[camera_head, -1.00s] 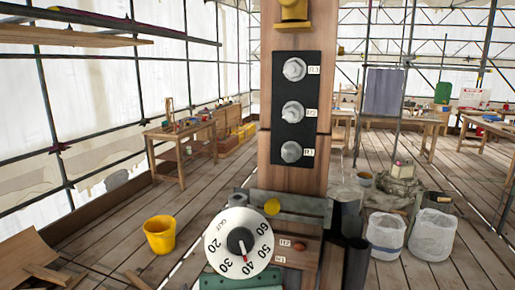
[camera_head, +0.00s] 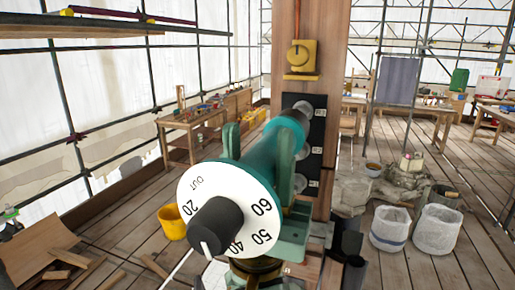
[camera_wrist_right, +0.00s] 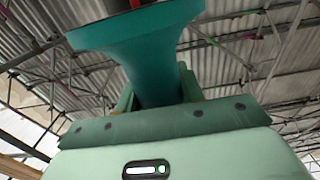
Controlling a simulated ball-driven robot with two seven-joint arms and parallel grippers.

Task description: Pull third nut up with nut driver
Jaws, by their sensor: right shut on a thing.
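The nut driver (camera_head: 262,148) has a teal body, a white numbered dial, a black knob and a grey socket (camera_head: 304,109). My right gripper (camera_head: 258,138), with green fingers, is shut around its body, which also shows in the right wrist view (camera_wrist_right: 145,60). The socket points at the top of the black plate (camera_head: 319,131) on the wooden post, by the uppermost label. The third nut is hidden by the socket; I cannot tell how fully they are engaged. The second nut (camera_head: 303,151) is partly visible below, and the lowest is mostly covered. My left gripper is out of view.
A yellow fitting (camera_head: 302,60) sits on the post (camera_head: 335,60) above the plate. A yellow bucket (camera_head: 170,222) stands on the plank floor at left. Stones (camera_head: 403,183) and white bags (camera_head: 438,229) stand at right. Workbenches and scaffolding are farther back.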

